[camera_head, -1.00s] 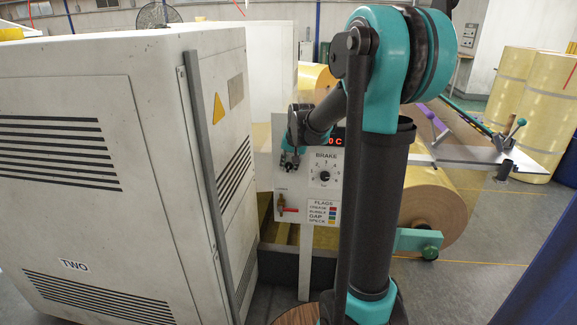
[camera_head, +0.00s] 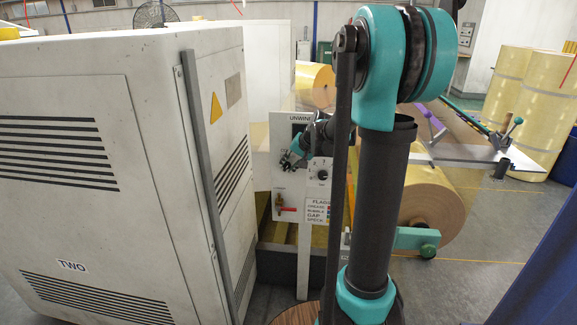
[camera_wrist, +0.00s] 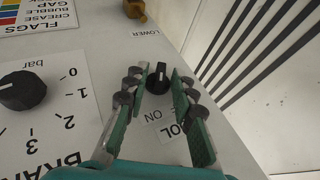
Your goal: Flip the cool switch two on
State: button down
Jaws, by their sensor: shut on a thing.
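The cool switch is a small black knob (camera_wrist: 158,78) on the white control panel (camera_head: 262,180), beside labels reading "ON" and partly covered "OL". My gripper (camera_wrist: 160,72) has its two fingertips closed on either side of this knob. In the head view my gripper (camera_head: 287,165) is at the panel's left part, tilted, and hides the switch there. The knob's exact pointing is hard to tell.
A black brake dial (camera_wrist: 22,90) with a bar scale is beside the switch. A red-handled brass valve (camera_head: 282,208) sits lower on the panel. A large white cabinet marked TWO (camera_head: 72,266) stands close at left. A yellow roll (camera_head: 425,195) is at right.

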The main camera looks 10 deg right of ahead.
jog(key=c, duration=1.6)
grip_release()
jog(key=v, duration=1.2)
jog(key=s+f+n+h, duration=0.1)
jog(key=s+f, duration=0.6)
jog(key=s, duration=0.1)
jog(key=s+a+f+n+g+h, duration=0.1)
jog(key=s+f+n, duration=0.1)
jog(key=s+f, duration=0.4)
jog(key=s+f+n+g+h, duration=0.1)
jog(key=s+f+h, duration=0.1)
jog(key=s+f, duration=0.5)
jog(key=shift+s+a+f+n, duration=0.1)
jog(key=shift+s+f+n, duration=0.1)
jog(key=shift+s, duration=0.75)
jog(key=shift+s+a+f+n, duration=0.1)
jog(key=shift+s+n, duration=0.1)
jog(key=shift+s, duration=0.75)
